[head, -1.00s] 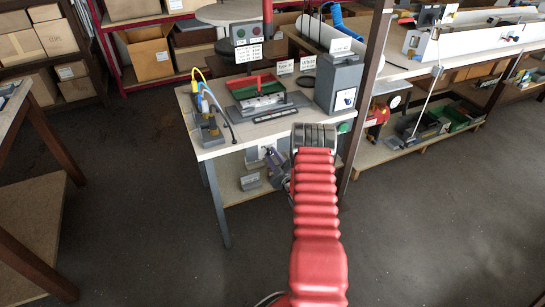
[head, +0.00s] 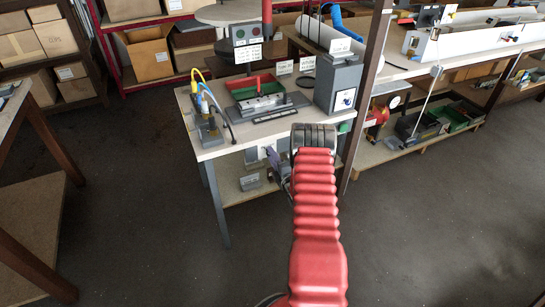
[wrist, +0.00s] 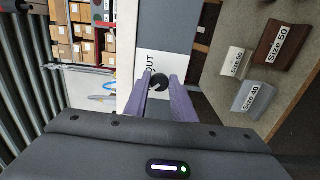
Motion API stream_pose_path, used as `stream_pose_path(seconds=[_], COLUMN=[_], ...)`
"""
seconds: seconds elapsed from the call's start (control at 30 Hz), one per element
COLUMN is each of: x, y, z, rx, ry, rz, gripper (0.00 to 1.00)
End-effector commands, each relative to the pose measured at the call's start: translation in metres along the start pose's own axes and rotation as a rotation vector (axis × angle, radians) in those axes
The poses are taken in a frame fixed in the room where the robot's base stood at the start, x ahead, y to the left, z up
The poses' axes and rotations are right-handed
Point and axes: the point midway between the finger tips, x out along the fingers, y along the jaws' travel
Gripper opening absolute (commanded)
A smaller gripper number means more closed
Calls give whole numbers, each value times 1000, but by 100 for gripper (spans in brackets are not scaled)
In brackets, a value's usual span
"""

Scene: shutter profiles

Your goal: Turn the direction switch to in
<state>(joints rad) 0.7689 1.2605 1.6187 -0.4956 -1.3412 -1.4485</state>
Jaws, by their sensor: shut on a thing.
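The direction switch is a black round knob (wrist: 159,82) on a white plate (wrist: 147,68), which stands on a grey panel in the wrist view. The plate carries the word OUT, turned sideways beside the knob. Any other lettering is hidden by the fingers. My gripper (wrist: 160,88) has two purple fingers, one on each side of the knob, and is shut on it. In the head view my gripper (head: 274,160) reaches under the front edge of the workbench, largely covered by my red arm. The knob cannot be made out there.
The workbench top (head: 205,150) carries a red and green tray (head: 254,88) and a grey box (head: 338,85). Below the bench, a shelf holds labelled blocks, among them a Size 40 block (wrist: 252,98).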

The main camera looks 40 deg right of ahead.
Motion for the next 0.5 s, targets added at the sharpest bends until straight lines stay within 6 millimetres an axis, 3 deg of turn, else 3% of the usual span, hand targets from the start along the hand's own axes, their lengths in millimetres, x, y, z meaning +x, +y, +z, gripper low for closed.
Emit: stream_pose_path(seconds=[0.43,0.47,0.5], x=[-1,-2,-2], y=[-5,-5,-5], z=[-6,-6,-6], rx=[-13,-13,-13], ry=[10,10,10], rz=[-11,-11,-11], gripper=[1,24,27])
